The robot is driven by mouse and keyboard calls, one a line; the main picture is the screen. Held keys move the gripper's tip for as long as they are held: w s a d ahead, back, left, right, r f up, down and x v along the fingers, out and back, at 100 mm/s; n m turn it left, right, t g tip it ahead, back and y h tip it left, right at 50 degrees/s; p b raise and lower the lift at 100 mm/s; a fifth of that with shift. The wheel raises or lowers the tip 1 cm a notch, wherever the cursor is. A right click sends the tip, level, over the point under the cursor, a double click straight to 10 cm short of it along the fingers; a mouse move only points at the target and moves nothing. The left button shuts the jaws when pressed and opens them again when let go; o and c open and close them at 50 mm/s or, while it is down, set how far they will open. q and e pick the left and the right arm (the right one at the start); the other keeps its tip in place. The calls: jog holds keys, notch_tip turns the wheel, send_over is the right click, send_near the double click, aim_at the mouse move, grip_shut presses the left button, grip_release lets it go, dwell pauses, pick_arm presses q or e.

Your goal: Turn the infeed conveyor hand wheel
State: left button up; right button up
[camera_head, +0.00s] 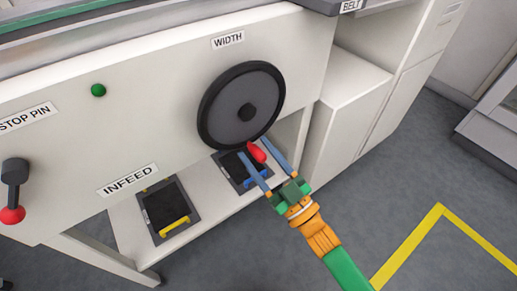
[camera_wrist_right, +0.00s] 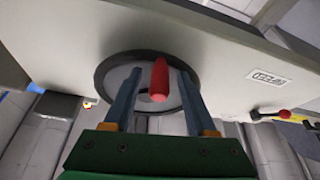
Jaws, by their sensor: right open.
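The hand wheel (camera_head: 224,118) is a grey disc with a black rim and dark hub, on the white machine front below the WIDTH label (camera_head: 228,40). Its red handle (camera_head: 256,152) sticks out at the wheel's lower edge. My right gripper (camera_head: 254,164) is open, its two blue fingers on either side of the red handle. In the right wrist view the red handle (camera_wrist_right: 159,80) stands between the open fingers, with visible gaps, and the wheel (camera_wrist_right: 109,66) is behind it. Whether a finger touches the handle cannot be told. My left gripper is not in view.
A red-knobbed lever (camera_head: 13,190) and a green button (camera_head: 98,90) are on the panel to the left. Below, a shelf (camera_head: 200,220) holds two dark trays, one with a yellow handle (camera_head: 174,227). A white cabinet (camera_head: 345,110) stands right; open grey floor lies in front.

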jog(key=shift+w+a, duration=0.15)
jog(key=shift+r, duration=0.1)
grip_shut()
dwell(1.3)
